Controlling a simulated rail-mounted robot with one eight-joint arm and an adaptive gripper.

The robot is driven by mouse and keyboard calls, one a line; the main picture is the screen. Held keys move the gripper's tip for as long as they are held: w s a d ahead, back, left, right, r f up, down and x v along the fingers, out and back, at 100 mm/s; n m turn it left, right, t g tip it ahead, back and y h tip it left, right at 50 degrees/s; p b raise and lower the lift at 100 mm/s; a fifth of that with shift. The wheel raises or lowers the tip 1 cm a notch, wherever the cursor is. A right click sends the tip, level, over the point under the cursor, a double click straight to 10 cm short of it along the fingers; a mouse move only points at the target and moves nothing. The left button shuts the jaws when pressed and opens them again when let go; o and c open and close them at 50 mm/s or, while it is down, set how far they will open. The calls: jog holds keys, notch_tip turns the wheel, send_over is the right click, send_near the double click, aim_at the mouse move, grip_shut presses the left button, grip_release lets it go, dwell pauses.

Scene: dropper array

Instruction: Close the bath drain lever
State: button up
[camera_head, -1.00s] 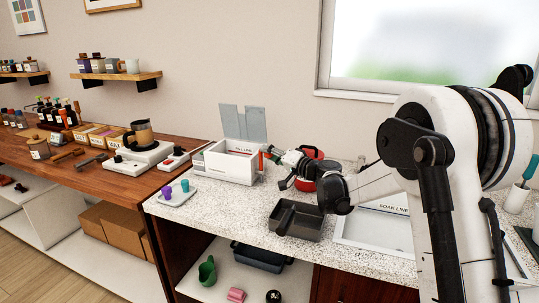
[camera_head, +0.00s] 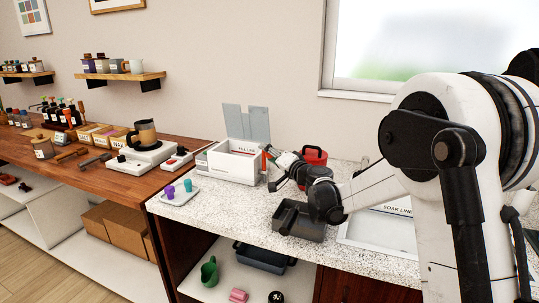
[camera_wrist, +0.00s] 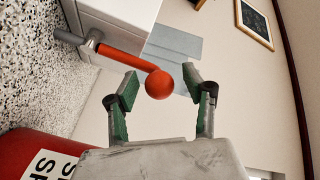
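The bath is a white box (camera_head: 232,167) marked FILL LINE with a raised grey two-part lid, on the speckled counter. Its drain lever is a red rod (camera_wrist: 122,55) with a red ball end (camera_wrist: 159,85), on a grey pivot at the box's side in the wrist view. In the head view a little red of the lever (camera_head: 264,160) shows beside the box. My gripper (camera_wrist: 161,88) is open, its green-padded fingers on either side of the ball. Gaps show on both sides in the picture; I cannot tell whether anything touches.
A red canister (camera_head: 314,155) stands just behind my arm; it also shows close by in the wrist view (camera_wrist: 35,155). A dark grey tray (camera_head: 302,226) lies below my wrist. A small tray (camera_head: 178,200) with purple and teal pieces sits left. A sink marked SOAK LINE (camera_head: 380,238) is right.

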jog(key=v, duration=0.7)
jog(key=shift+s, duration=0.25)
jog(key=shift+d, duration=0.15)
